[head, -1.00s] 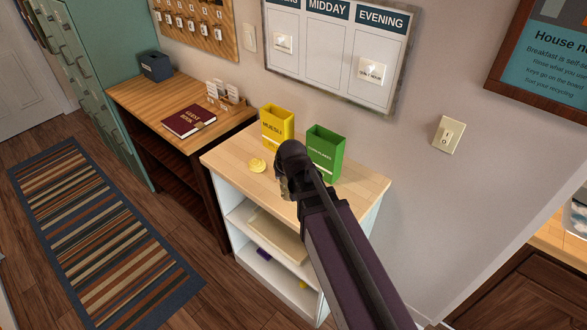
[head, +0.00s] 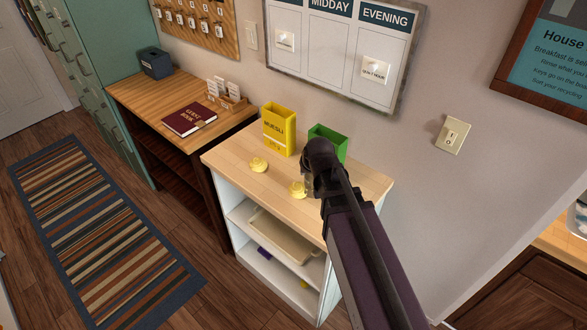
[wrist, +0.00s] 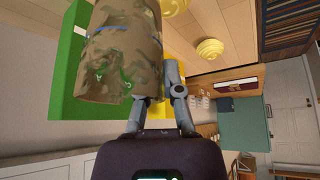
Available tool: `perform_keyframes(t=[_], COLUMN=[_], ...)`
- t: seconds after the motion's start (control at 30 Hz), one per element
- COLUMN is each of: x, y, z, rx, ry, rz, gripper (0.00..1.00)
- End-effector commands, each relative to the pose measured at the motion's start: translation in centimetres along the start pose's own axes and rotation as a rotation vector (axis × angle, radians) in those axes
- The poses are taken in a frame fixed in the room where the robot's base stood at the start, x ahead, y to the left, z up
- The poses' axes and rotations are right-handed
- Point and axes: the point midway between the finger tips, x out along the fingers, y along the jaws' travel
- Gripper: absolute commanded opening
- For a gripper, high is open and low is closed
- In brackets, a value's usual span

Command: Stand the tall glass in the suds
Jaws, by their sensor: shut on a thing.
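In the wrist view a tall see-through glass (wrist: 122,55), mottled brown with green glints and a blue streak, is held at my gripper (wrist: 158,92). The fingers are shut on it near its lower right in that picture. In the head view my gripper (head: 309,184) is over the right part of the light wooden cabinet top (head: 235,160), in front of the green box. The glass is mostly hidden there by my arm. I cannot make out any suds in these views.
A yellow muesli box (head: 279,130) and a green box (head: 328,138) stand at the back of the cabinet top. Two yellow rounded things (head: 258,165) lie in front. A cream tray (head: 280,240) sits on the shelf below. A counter (head: 562,240) is at far right.

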Motion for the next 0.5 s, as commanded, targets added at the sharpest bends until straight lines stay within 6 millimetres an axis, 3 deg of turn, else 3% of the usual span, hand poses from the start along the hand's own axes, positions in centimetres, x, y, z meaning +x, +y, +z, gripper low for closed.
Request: perform_keyframes(t=[0.27, 0.5], x=[-0.3, -1.1], y=[-0.4, -0.8], z=[-1.8, -6.6], rx=[-0.005, -0.006], ry=[0.001, 0.001], rz=[0.000, 0.006], gripper=[0.00, 0.00])
